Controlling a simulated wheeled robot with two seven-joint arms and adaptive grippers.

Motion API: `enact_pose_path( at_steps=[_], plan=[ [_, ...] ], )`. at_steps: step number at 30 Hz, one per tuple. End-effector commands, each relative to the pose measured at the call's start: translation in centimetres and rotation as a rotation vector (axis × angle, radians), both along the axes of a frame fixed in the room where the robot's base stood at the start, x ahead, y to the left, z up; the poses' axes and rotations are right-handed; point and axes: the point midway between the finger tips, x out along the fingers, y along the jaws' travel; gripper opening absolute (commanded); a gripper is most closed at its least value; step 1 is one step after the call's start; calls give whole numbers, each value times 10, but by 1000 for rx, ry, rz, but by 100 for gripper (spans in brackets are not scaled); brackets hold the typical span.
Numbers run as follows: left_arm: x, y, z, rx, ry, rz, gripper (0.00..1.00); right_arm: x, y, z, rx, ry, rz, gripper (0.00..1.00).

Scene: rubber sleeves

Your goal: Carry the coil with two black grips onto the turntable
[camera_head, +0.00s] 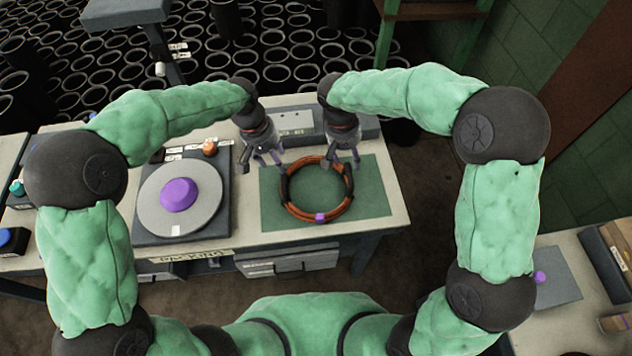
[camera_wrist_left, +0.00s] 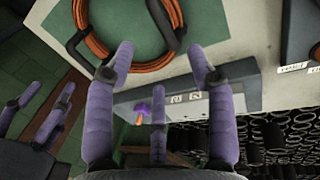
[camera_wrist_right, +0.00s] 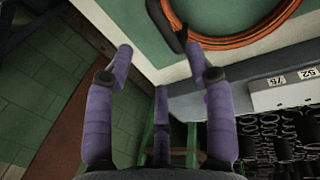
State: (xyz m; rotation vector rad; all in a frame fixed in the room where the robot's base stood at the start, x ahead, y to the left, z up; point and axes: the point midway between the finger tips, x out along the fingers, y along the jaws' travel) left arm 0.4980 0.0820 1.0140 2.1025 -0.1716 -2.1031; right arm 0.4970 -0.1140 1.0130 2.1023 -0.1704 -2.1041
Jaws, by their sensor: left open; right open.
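The orange-brown coil (camera_head: 298,210) lies flat on a green mat (camera_head: 375,203), with a black grip on its left side (camera_head: 284,184) and one on its right (camera_head: 348,181). A purple tag (camera_head: 320,217) sits on its near edge. The turntable (camera_head: 207,208), a grey disc with a purple hub (camera_head: 178,195), stands left of the mat. My left gripper (camera_head: 270,160) is open and empty above the coil's far left. My right gripper (camera_head: 343,162) is open and empty above its far right. The coil (camera_wrist_left: 98,46) shows ahead of the left fingers, and the right wrist view shows it too (camera_wrist_right: 250,42).
A grey box with labels (camera_head: 296,122) stands at the table's back, behind the grippers. An orange knob (camera_head: 209,147) sits behind the turntable. Many black tubes (camera_head: 105,75) cover the floor beyond. Another table (camera_head: 560,275) stands at the right.

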Motion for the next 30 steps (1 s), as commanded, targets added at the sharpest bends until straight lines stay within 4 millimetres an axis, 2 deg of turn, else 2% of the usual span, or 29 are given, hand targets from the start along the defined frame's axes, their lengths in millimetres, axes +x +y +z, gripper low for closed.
enact_pose_path(
  at_steps=[2, 13, 17, 20, 30],
  plan=[
    [0, 0, -7, 0, -1, 0, 55, 0, 0, -7, -1, -1, -1, 55],
    [0, 0, -7, 0, -1, 0, 55, 0, 0, -6, -1, -2, -1, 55],
    [0, -1, -12, 1, 1, 0, 55, 0, -1, -12, -1, -1, 0, 55],
    [0, -3, -22, 1, 1, 0, 55, 0, -3, -23, -3, 1, 0, 55],
    [0, -14, -77, 1, 2, 0, 55, 0, -14, -77, -2, 2, 0, 55]
  ],
)
